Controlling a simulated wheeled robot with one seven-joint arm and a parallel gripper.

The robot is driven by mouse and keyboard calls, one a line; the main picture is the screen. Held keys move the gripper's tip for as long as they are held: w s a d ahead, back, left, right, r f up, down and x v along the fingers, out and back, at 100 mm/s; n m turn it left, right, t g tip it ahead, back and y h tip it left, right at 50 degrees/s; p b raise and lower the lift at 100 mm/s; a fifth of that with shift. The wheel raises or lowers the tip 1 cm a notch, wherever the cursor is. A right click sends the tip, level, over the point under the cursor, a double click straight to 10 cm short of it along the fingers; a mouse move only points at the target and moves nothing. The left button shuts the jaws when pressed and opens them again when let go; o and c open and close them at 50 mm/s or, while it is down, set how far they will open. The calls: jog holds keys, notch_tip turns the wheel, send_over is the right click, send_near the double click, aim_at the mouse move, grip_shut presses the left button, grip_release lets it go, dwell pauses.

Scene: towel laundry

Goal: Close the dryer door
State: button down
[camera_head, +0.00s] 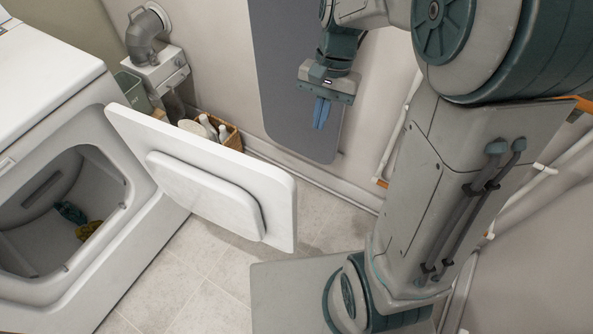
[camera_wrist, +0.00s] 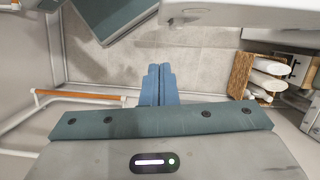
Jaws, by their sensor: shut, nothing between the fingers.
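The white dryer (camera_head: 50,105) stands at the left in the head view. Its door (camera_head: 278,200) is swung wide open on the side toward the back wall, with the raised inner panel facing me. Inside the drum lie a teal cloth (camera_head: 71,211) and a yellow cloth (camera_head: 88,230). My gripper (camera_head: 321,113) hangs beyond the door's free edge, up and to the right of it, near the wall. Its blue fingers are shut together and empty, apart from the door. The wrist view shows the closed fingers (camera_wrist: 158,82) and a white edge (camera_wrist: 235,14), probably the door, at the top.
A wicker basket with white bottles (camera_head: 225,132) sits behind the door; it also shows in the wrist view (camera_wrist: 258,75). A grey board (camera_head: 290,60) leans on the wall. A white pipe rail (camera_head: 398,135) runs along the wall at right. Tiled floor (camera_head: 185,270) before the dryer is clear.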

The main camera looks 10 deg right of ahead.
jog(key=s+a+f+b, duration=0.2)
jog(key=f, duration=0.6)
jog(key=s+a+f+m+g+b, duration=0.1)
jog(key=s+a+f+b, duration=0.1)
jog(key=f, duration=0.6)
jog(key=shift+s+a+b, duration=0.4)
jog(key=shift+a+b, duration=0.15)
jog(key=shift+b, duration=0.05)
